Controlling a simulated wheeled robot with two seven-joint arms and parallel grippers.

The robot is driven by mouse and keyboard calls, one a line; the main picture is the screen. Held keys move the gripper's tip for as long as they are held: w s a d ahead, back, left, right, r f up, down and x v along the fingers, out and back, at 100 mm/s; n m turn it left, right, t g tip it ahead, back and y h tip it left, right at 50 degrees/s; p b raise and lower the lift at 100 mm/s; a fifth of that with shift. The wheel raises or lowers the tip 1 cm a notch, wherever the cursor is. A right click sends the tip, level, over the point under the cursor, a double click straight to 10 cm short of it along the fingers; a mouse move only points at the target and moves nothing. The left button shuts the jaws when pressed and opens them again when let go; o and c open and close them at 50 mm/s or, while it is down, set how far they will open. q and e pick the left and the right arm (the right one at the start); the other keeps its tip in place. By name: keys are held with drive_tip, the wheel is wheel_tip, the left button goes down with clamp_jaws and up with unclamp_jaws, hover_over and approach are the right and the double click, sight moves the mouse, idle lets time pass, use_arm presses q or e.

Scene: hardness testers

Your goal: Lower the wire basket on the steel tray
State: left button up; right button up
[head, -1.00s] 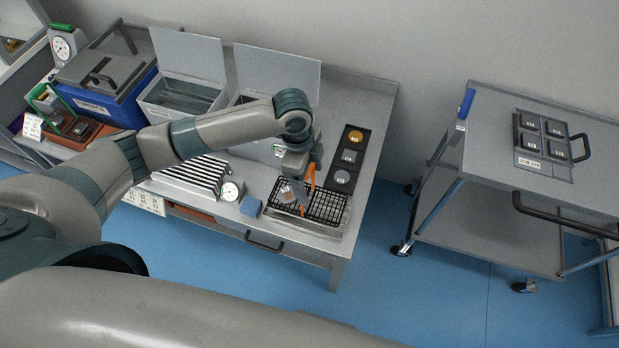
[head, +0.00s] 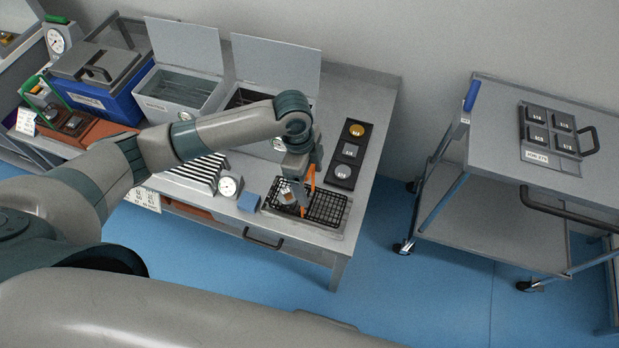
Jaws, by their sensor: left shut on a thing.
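The black wire basket (head: 327,208) is at the front right of the steel table, over the steel tray (head: 336,232), whose rim shows below and around it. I cannot tell whether the basket's bottom touches the tray. A small metallic block (head: 287,197) shows in the basket's left part. My left gripper (head: 305,190), with orange fingers, points down into the middle of the basket and is shut on it; the exact grip is partly hidden by the fingers. My right gripper is not in view.
Open lidded metal bins (head: 180,92) stand at the back. A cart (head: 500,180) stands right, across a floor gap.

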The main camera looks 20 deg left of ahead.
use_arm(q)
drive_tip(key=shift+f, duration=0.35)
drive_tip(key=o, duration=1.7)
drive_tip(key=shift+o, duration=0.7)
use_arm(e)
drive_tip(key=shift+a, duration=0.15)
use_arm(q)
wheel_tip(320, 180, up, 17)
drive_tip(key=a+b, duration=0.2)
drive_tip(key=shift+a+r, duration=0.15)
drive_tip(key=shift+a, duration=0.15)
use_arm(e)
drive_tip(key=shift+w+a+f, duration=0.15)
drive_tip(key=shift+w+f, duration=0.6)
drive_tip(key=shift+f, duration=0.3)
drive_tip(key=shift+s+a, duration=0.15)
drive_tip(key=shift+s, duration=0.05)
